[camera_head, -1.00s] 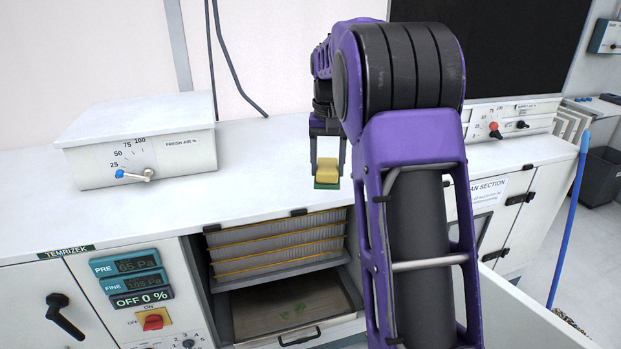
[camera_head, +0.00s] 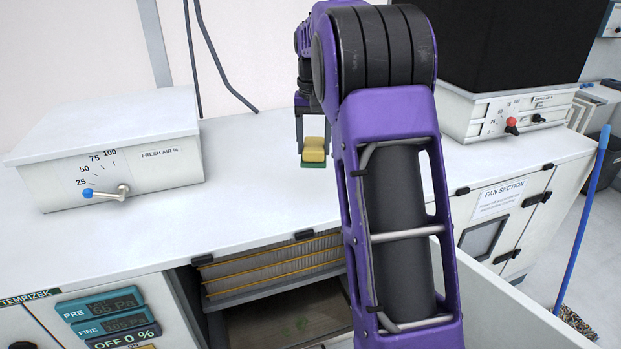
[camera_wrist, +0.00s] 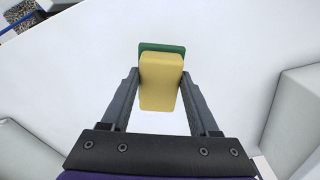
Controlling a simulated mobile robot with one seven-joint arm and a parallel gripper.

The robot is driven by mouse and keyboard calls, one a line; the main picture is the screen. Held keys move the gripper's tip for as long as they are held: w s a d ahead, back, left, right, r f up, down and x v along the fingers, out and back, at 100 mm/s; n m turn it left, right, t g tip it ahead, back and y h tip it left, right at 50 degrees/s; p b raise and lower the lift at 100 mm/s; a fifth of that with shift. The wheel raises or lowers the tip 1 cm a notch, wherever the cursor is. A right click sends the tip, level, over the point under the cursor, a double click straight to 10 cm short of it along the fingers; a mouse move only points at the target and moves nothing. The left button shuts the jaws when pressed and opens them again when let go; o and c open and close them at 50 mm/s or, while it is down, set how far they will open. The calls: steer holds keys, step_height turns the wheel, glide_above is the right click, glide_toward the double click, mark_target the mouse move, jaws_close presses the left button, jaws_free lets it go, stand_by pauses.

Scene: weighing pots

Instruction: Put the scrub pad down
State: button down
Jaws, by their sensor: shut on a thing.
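The scrub pad (camera_head: 314,150) is a small yellow block with a green layer on its lower side. It also shows in the wrist view (camera_wrist: 160,82), between the two dark fingers. My gripper (camera_head: 313,140) is shut on the pad, with a finger against each side; it also shows in the wrist view (camera_wrist: 160,85). The pad is over the white cabinet top (camera_head: 250,185). I cannot tell whether it touches that surface. My arm hides part of the cabinet top to the right.
A white fresh-air box (camera_head: 110,155) with a lever stands at the left. A control panel (camera_head: 510,115) with a red knob is at the right, under a black box (camera_head: 510,40). An open bay with filters (camera_head: 270,270) lies below the front edge. The white top between is clear.

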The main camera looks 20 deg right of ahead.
mark_target(314, 147)
step_height(314, 147, down, 8)
steer(key=shift+s+f+b, duration=0.1)
steer(key=shift+f+b, duration=0.05)
steer(key=shift+b, duration=0.3)
steer(key=shift+f, duration=0.1)
steer(key=shift+c, duration=0.7)
jaws_free()
steer(key=r, duration=0.4)
steer(key=r+p, duration=0.1)
steer(key=r, duration=0.7)
steer(key=shift+s+a+r+p, duration=0.1)
steer(key=shift+s+a+p, duration=0.05)
steer(key=shift+s+p, duration=0.2)
